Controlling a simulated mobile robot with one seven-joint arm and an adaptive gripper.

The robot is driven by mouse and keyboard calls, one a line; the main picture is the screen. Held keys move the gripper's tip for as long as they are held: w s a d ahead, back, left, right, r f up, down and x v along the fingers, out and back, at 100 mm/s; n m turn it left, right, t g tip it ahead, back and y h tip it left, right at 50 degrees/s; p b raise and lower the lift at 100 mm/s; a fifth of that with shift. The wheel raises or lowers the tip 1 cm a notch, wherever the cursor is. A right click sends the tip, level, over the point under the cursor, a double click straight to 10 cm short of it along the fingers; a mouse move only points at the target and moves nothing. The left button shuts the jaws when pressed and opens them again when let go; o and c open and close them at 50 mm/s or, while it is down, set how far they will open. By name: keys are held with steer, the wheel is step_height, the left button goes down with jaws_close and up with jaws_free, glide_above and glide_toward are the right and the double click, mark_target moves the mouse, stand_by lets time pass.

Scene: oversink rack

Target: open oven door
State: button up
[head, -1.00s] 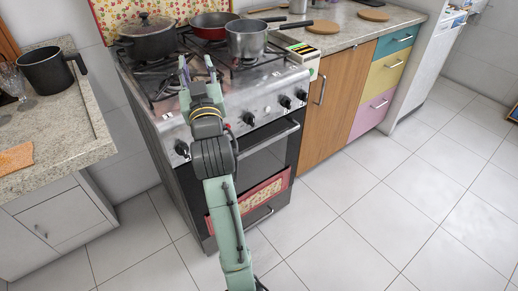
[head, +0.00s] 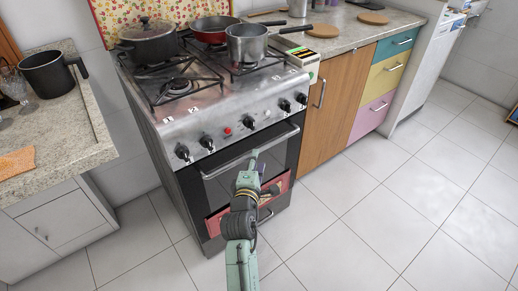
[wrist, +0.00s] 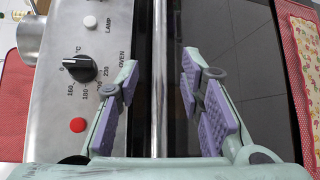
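The oven (head: 215,140) stands in the middle of the head view, and its dark glass door (head: 225,185) looks shut. A silver bar handle (head: 225,165) runs along the door's top edge. My gripper (head: 257,160) is in front of the door at the handle. In the wrist view, my gripper (wrist: 162,110) is open. The handle (wrist: 159,60) runs lengthwise between its purple pads, with visible gaps on both sides. My gripper hides part of the door in the head view.
The knobs (head: 245,122) line the front panel above the handle. A red patterned cloth (head: 277,188) hangs low on the oven front. Pots (head: 147,42) stand on the stove. A wooden cabinet (head: 338,95) is to the right. The floor (head: 370,215) in front is clear.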

mark_target(259, 149)
steer(key=x, duration=0.6)
steer(key=shift+w+p, duration=0.2)
steer(key=shift+p, duration=0.2)
jaws_close()
stand_by(0.4)
